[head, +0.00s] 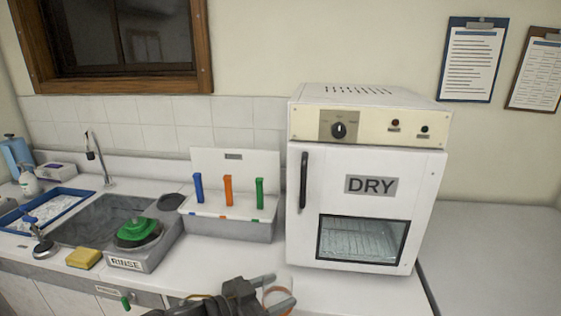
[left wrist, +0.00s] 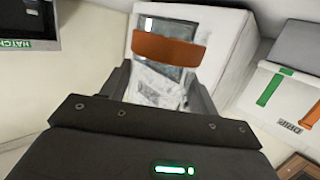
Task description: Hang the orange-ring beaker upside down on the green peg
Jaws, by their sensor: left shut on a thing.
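My left gripper (head: 268,290) is at the bottom of the head view, in front of the counter. It is shut on the orange-ring beaker (head: 277,300), a clear vessel partly hidden by the fingers. In the left wrist view the beaker's orange band (left wrist: 170,50) shows between the fingers (left wrist: 165,90); I cannot tell which way its mouth points. The green peg (head: 260,193) is the right one of three on the white drip rack (head: 235,170), behind and apart from the beaker. It also shows in the left wrist view (left wrist: 270,88). My right gripper is not in view.
An orange peg (head: 228,190) and a blue peg (head: 198,187) stand left of the green one. The white DRY oven (head: 300,240) stands close to the rack's right. A rinse unit (head: 150,262) and yellow sponge (head: 84,258) lie left. The counter before the rack is clear.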

